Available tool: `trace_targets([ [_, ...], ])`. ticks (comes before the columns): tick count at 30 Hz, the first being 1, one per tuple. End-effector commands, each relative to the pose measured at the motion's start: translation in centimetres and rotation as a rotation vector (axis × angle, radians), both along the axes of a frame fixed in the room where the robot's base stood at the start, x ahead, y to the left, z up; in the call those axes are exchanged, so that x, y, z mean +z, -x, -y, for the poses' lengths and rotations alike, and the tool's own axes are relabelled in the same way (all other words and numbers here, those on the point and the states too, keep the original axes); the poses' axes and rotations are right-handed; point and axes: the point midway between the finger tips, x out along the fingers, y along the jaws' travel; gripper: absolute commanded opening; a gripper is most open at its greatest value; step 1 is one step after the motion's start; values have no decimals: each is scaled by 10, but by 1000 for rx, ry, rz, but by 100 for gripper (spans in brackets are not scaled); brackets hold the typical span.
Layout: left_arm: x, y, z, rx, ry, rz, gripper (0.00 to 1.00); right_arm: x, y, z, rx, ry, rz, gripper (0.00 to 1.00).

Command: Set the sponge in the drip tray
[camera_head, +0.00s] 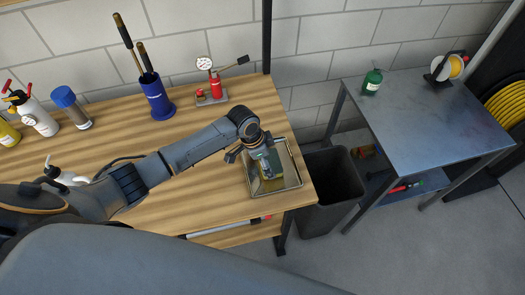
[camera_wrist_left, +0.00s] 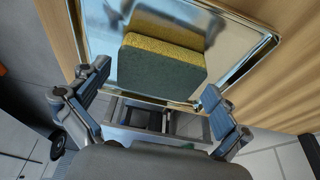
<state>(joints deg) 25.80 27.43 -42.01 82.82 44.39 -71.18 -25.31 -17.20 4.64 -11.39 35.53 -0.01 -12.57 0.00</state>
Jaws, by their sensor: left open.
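The drip tray (camera_head: 280,191) is a shiny metal tray near the right end of the wooden bench. The sponge (camera_wrist_left: 162,62), yellow on one face and dark green on the other, is within the tray's rim in the left wrist view, near one side. A blurred reflection shows on the tray floor (camera_wrist_left: 105,40) behind it. My left gripper (camera_head: 264,168) is over the tray; its fingers (camera_wrist_left: 156,80) are spread apart, with the sponge beyond and between them, apparently untouched. In the head view the gripper partly hides the sponge. My right gripper is not in view.
A blue cup (camera_head: 157,101) with dark-handled tools and a red gauge device (camera_head: 212,88) stand at the bench's back. Bottles (camera_head: 38,118) stand at left. A dark bin (camera_head: 328,190) is beside the bench's right edge, with a metal table (camera_head: 430,125) beyond.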

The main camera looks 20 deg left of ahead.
Motion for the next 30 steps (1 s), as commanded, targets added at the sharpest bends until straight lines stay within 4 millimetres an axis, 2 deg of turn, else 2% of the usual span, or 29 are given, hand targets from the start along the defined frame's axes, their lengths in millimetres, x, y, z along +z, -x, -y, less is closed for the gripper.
trace_targets([
  [9,63,10,-17,-1,0,4,100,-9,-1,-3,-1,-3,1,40],
  [15,94,15,-25,0,-1,3,100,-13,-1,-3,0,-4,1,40],
  [21,105,18,-27,0,0,0,100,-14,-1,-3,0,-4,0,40],
  [30,106,18,-27,0,0,0,100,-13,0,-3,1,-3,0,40],
])
